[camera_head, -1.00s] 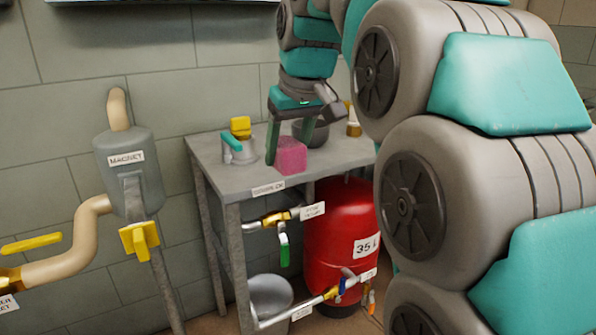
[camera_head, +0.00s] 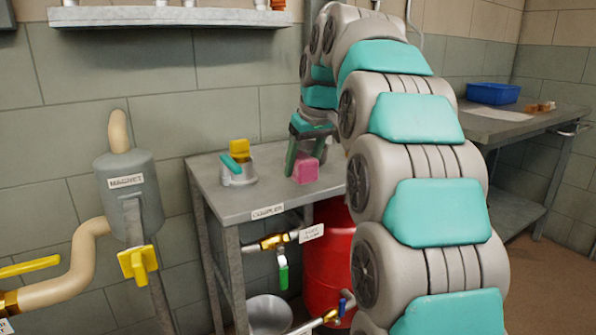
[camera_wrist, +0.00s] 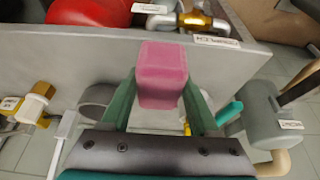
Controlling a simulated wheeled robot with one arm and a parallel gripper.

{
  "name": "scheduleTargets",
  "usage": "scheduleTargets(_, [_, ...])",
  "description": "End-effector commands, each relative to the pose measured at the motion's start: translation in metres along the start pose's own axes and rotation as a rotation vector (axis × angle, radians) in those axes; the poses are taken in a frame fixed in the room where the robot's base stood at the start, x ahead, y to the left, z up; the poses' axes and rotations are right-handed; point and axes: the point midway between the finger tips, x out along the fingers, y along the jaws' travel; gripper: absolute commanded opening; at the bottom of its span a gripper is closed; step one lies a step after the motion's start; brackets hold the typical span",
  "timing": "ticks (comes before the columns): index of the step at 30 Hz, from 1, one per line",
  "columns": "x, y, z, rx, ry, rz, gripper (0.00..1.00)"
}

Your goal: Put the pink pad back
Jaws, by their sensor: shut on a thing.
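The pink pad (camera_head: 305,169) is a small block with rounded edges. It is at the grey table (camera_head: 222,207), near its right part; I cannot tell whether its underside touches the top. My gripper (camera_head: 304,160) reaches down from above and behind, its green fingers shut on the pad. In the wrist view the pad (camera_wrist: 162,72) sits between the two fingers of my gripper (camera_wrist: 162,98), sticking out past them. The pad's lower side is hidden there.
A grey fitting with yellow and teal parts (camera_head: 238,170) stands on the table left of the pad. Below are a red tank (camera_head: 325,255), valves (camera_head: 275,242) and a bucket (camera_head: 268,313). A grey magnet-labelled vessel (camera_head: 126,190) stands left. A blue tray (camera_head: 493,93) is on the right bench.

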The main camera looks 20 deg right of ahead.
Motion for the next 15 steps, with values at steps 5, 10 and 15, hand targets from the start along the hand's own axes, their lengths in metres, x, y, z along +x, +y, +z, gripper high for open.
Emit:
scheduleTargets(5, [0.012, 0.009, -0.022, 0.000, -0.001, -0.001, 0.17])
scheduleTargets(10, [0.018, 0.013, -0.033, 0.000, -0.003, -0.002, 0.17])
scheduleTargets(15, [0.021, 0.013, -0.034, 0.000, -0.003, -0.001, 0.17])
